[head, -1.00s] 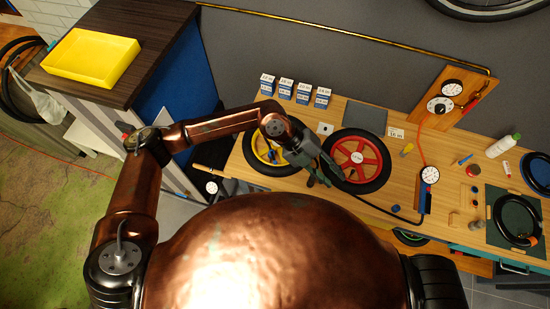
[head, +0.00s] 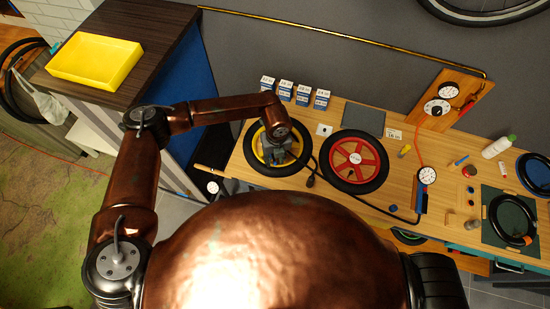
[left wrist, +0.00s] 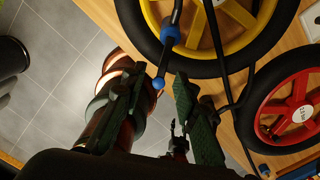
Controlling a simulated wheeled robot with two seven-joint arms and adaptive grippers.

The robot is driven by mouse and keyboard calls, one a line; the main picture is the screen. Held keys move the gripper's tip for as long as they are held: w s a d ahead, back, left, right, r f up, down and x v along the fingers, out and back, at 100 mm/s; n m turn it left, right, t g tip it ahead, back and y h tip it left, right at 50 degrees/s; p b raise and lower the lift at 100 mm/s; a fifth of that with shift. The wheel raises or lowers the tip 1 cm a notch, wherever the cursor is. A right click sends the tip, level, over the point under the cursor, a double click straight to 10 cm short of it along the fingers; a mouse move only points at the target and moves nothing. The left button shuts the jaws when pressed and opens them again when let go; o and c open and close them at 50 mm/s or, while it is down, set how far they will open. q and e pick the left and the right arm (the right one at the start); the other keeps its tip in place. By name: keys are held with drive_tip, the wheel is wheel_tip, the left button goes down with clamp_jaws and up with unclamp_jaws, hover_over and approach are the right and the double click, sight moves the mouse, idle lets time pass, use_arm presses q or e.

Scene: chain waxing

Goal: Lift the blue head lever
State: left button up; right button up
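The lever is a black rod with a blue ball tip (left wrist: 158,83) in the left wrist view. A blue collar (left wrist: 170,33) sits at its other end, in front of the yellow wheel (left wrist: 228,35). My left gripper (left wrist: 161,90) is open, with the ball tip between its dark fingers in the picture; contact is not clear. In the head view my left gripper (head: 281,157) is over the yellow wheel (head: 257,158), and hides the lever there. My right gripper is not in view.
A red wheel (head: 370,170) lies right of the yellow one. A black hose (head: 385,210) runs along the bench front to a gauge (head: 427,176). Several small boxes (head: 285,87) stand behind. A wall board (head: 440,115) with gauges is at the right.

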use_arm(q)
drive_tip(key=shift+f, duration=0.2)
drive_tip(key=shift+c, duration=0.3)
clamp_jaws()
